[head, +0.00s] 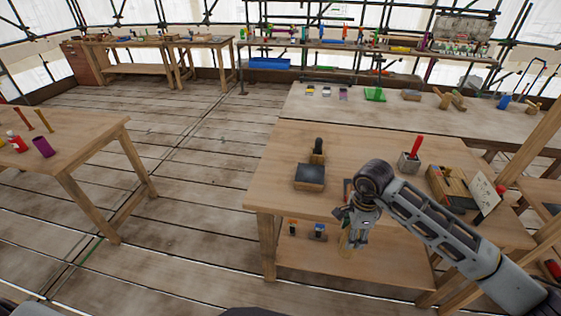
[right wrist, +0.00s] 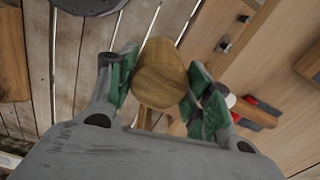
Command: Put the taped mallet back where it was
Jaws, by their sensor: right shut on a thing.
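My right gripper (head: 354,222) is over the front edge of the near wooden workbench (head: 270,178). It is shut on a pale wooden piece (head: 344,243), which hangs below the fingers in front of the bench's lower shelf. In the right wrist view, a rounded wooden end (right wrist: 160,75) sits between the green-padded fingers. It looks like part of the mallet; I see no tape on it, and the rest is hidden. My left gripper is not in view.
On the bench are a dark-topped block (head: 310,176), a black-handled tool (head: 317,150), a grey holder (head: 409,162) with a red handle, and a wooden box (head: 452,187). Small tools (head: 319,231) sit on the lower shelf. Several mallets (head: 457,101) are on the bench behind.

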